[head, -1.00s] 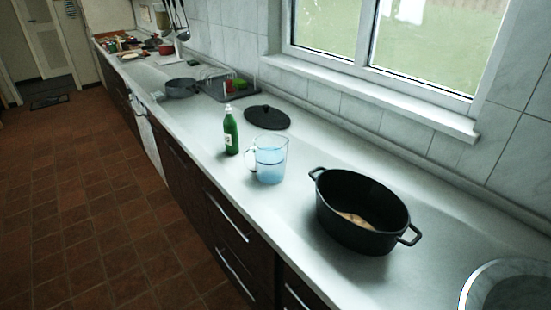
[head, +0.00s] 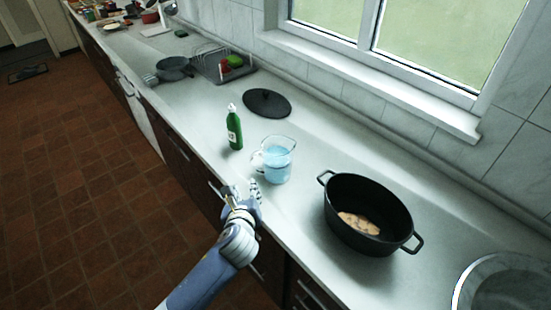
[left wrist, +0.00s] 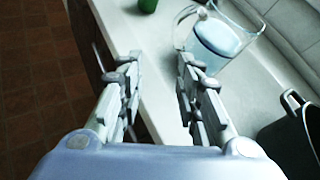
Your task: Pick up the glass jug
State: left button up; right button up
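The glass jug (head: 278,160) stands upright on the counter, with blue liquid in it and its handle toward the left. It also shows in the left wrist view (left wrist: 220,40), at the upper right. My left gripper (head: 243,190) is at the counter's front edge, just short of the jug and to its lower left in the head view. In the left wrist view its two fingers (left wrist: 158,75) are spread apart with nothing between them, and the jug is beyond the right finger. My right gripper is not in view.
A green bottle (head: 234,128) stands left of the jug, and a black lid (head: 266,103) lies behind. A black pot (head: 368,214) with food inside stands to the right. A dish rack (head: 224,66) is farther back. The sink (head: 468,285) is at lower right.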

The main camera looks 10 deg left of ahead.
pick_arm(q)
jog(key=w+r+m, duration=0.1)
jog(key=w+m, duration=0.1)
jog(key=t, duration=0.1)
send_near(252, 164)
jog(key=shift+d+x, duration=0.35)
jog(key=shift+x, duration=1.55)
jog(key=shift+a+p+x, duration=0.15)
jog(key=shift+p+x, duration=0.2)
jog(key=shift+x, duration=0.8)
jog(key=shift+a+p+x, duration=0.15)
jog(key=shift+p+x, duration=0.2)
jog(key=shift+x, duration=0.85)
jog(key=shift+s+f, duration=0.1)
jog(key=shift+s, duration=0.05)
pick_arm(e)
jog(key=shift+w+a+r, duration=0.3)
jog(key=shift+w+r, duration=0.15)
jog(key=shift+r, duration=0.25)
pick_arm(q)
grip_shut()
jog(key=shift+r, duration=0.25)
jog(key=shift+f, duration=0.1)
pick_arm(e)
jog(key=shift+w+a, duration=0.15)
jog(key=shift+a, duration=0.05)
